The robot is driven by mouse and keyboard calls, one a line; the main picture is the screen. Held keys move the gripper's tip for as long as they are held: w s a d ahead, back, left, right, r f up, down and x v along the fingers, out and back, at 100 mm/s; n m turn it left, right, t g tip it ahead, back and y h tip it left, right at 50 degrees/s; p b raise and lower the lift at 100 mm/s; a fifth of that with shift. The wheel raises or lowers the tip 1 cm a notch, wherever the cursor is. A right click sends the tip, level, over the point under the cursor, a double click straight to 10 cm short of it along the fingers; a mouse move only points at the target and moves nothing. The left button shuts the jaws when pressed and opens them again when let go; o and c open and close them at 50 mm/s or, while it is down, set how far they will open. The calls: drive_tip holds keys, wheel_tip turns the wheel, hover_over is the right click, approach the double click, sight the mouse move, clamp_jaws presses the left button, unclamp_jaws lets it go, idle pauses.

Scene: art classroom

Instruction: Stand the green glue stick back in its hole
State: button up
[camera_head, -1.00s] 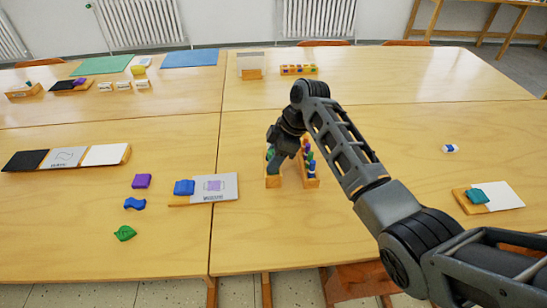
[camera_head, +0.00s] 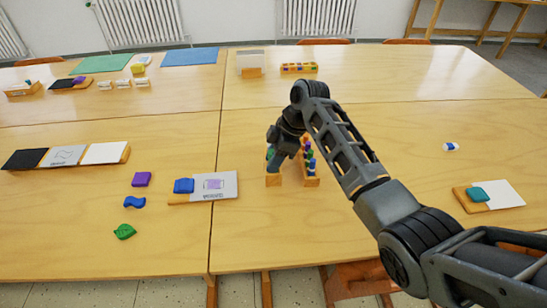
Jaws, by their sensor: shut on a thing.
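My gripper (camera_head: 278,160) points down at the middle of the near table, above the left part of a small orange wooden holder (camera_head: 273,181). It is shut on a green glue stick (camera_head: 270,153), of which only a little green shows at the left of the fingers. The stick's lower end and the hole are hidden or too small to make out. I cannot tell whether the stick is in the hole. The right part of the wood (camera_head: 312,182) bears several upright sticks with blue, green and purple parts (camera_head: 309,160).
A grey card on a wooden base (camera_head: 222,194) with a blue block (camera_head: 184,186) lies left of the holder. Purple, blue and green pieces (camera_head: 124,232) lie further left. A white card with a teal block (camera_head: 480,194) lies at right. The table between is clear.

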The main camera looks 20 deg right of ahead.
drive_tip(key=o, duration=1.1)
drive_tip(key=shift+o, duration=0.6)
drive_tip(key=shift+o, duration=0.7)
drive_tip(key=shift+r, duration=0.1)
drive_tip(key=shift+r+p, duration=2.6)
drive_tip(key=shift+r, duration=0.35)
drive_tip(key=shift+s, duration=0.1)
